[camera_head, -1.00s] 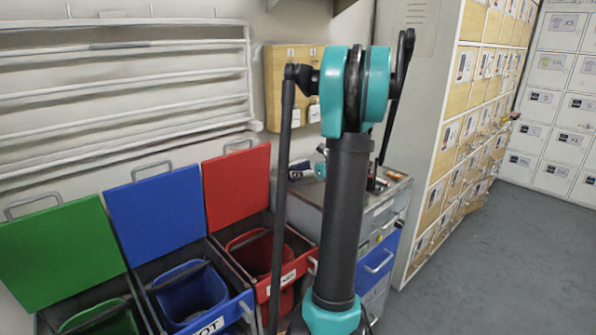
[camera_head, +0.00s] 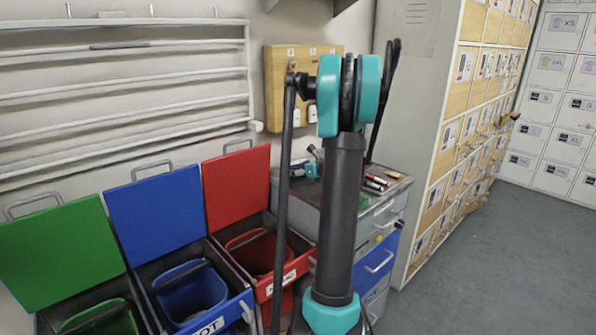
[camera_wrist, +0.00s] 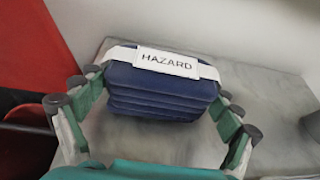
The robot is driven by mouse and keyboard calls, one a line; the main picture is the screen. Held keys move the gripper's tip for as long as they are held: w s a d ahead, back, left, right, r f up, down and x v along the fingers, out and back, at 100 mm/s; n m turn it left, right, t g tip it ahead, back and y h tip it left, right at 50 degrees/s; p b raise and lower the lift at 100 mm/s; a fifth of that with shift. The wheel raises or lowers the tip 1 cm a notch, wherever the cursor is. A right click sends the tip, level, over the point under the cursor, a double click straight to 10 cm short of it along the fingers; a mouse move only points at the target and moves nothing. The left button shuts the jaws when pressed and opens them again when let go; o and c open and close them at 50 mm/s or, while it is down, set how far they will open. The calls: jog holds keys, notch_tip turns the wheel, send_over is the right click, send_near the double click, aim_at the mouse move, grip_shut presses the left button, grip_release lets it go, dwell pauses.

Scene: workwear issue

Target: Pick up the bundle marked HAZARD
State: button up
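The bundle marked HAZARD (camera_wrist: 158,88) is a stack of folded dark blue cloth with a white band and label. In the wrist view it is between the two fingers of my gripper (camera_wrist: 158,95), above the grey cabinet top (camera_wrist: 280,95). The green fingers are spread wide, one on each side. Their tips are close to the bundle's sides; I cannot tell whether they touch. In the head view my gripper (camera_head: 311,165) is small at the left end of the cabinet top, partly hidden by my arm. The bundle is hard to make out there.
Green (camera_head: 60,250), blue (camera_head: 155,220) and red (camera_head: 237,185) lidded bins stand left of the cabinet. Small coloured items (camera_head: 377,182) lie at the cabinet's right. A wooden key board (camera_head: 275,85) hangs behind. Tall lockers (camera_head: 450,130) stand right; the floor (camera_head: 490,270) is clear.

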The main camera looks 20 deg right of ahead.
jog(key=shift+c, duration=0.8)
